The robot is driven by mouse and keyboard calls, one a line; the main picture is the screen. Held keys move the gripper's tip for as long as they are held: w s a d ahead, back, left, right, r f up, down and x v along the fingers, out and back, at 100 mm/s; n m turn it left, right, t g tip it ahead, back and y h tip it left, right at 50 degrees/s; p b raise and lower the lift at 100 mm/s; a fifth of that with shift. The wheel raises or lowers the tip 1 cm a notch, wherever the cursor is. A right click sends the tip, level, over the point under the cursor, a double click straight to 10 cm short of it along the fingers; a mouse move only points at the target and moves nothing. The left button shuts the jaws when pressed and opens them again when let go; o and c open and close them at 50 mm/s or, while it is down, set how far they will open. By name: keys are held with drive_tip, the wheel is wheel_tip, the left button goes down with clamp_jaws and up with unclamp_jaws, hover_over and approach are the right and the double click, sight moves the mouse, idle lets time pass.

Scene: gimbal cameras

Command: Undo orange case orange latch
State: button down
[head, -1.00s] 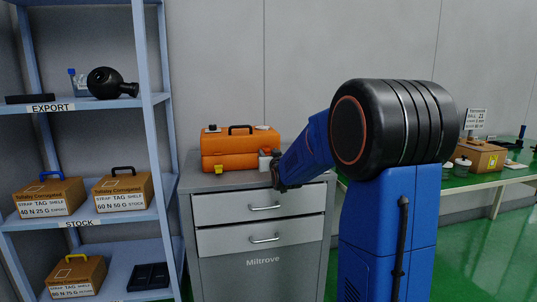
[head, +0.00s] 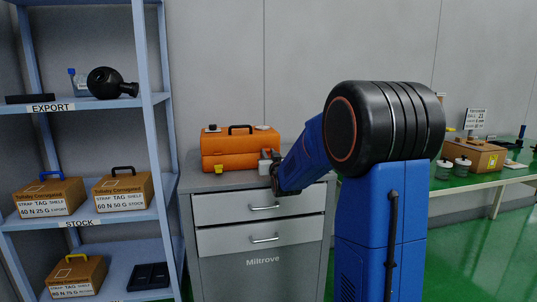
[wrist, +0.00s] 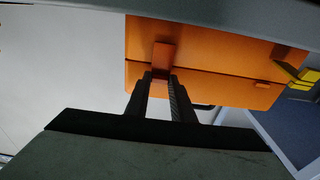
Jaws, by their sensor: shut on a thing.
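The orange case (head: 228,150) lies on the grey cabinet, with a black handle on top. It also shows close up in the wrist view (wrist: 215,60), where the picture seems turned over. Its orange latch (wrist: 163,52) is on the front face. My gripper (wrist: 160,77) has its two dark fingers closed around the latch's end. In the head view my gripper (head: 275,178) is at the case's front right, and the latch cannot be made out there. A yellow latch (head: 218,169) is at the case's front left; it also shows in the wrist view (wrist: 300,78).
A blue shelf rack (head: 150,150) with boxes stands at left. A table (head: 480,180) with jars and a carton stands at right.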

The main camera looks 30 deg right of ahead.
drive_tip(key=shift+s+a+f+t+h, duration=0.1)
drive_tip(key=shift+s+f+t+h, duration=0.3)
drive_tip(key=shift+t, duration=0.45)
drive_tip(key=shift+s+a+f+t+h, duration=0.1)
drive_tip(key=shift+s+f+t, duration=0.1)
drive_tip(key=shift+f+t, duration=0.5)
drive_tip(key=shift+r, duration=0.2)
drive_tip(key=c, duration=1.5)
unclamp_jaws()
